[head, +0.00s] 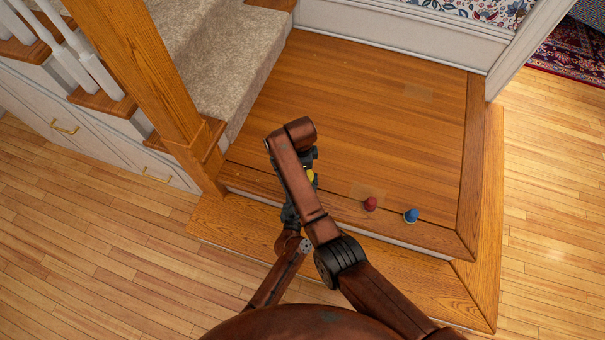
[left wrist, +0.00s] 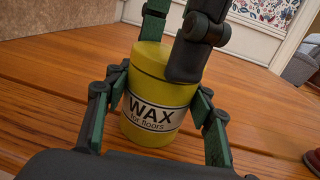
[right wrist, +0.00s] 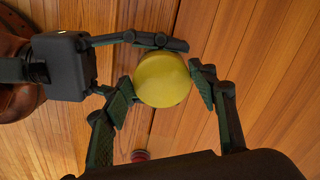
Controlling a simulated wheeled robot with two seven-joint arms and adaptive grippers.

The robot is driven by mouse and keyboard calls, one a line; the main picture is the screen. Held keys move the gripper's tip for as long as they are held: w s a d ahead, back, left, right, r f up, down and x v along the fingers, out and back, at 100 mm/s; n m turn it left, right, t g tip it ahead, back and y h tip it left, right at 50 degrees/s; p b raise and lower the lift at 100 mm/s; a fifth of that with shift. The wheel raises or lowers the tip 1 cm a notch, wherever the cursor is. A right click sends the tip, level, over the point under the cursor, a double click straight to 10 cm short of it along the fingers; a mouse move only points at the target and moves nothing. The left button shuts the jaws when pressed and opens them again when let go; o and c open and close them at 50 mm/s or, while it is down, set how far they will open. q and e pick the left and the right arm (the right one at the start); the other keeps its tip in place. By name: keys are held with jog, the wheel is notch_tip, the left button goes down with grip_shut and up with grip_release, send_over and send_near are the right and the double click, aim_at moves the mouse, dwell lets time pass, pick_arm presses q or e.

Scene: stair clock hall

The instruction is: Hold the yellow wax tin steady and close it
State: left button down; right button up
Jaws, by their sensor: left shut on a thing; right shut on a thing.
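The yellow wax tin (left wrist: 145,137) stands upright on the wooden landing, its "WAX for floors" label facing the left wrist camera. My left gripper (left wrist: 160,88) is shut around its body, one finger on each side. A yellow lid (right wrist: 163,79) sits on top, seen from above in the right wrist view. My right gripper (right wrist: 162,84) comes down from above and is shut on the lid, with a finger on either side. I cannot tell whether the lid is fully seated. In the head view my right arm hides most of the tin (head: 311,175).
A red item (head: 370,204) and a blue item (head: 411,215) stand to the right near the landing's front edge (head: 400,235). A wooden newel post (head: 150,90) and carpeted stairs (head: 215,60) are at the left. The landing's back is clear.

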pick_arm(q)
jog(key=shift+a, duration=0.1)
pick_arm(e)
jog(key=m, duration=0.4)
jog(key=shift+w+a+m, duration=0.1)
jog(key=shift+m, duration=0.3)
jog(key=m, duration=0.4)
jog(key=shift+w+m, duration=0.2)
jog(key=shift+m, duration=0.2)
jog(key=o, duration=1)
jog(key=shift+d, duration=0.2)
notch_tip(320, 180, up, 12)
pick_arm(q)
jog(key=c, duration=0.8)
grip_release()
jog(key=shift+s, duration=0.1)
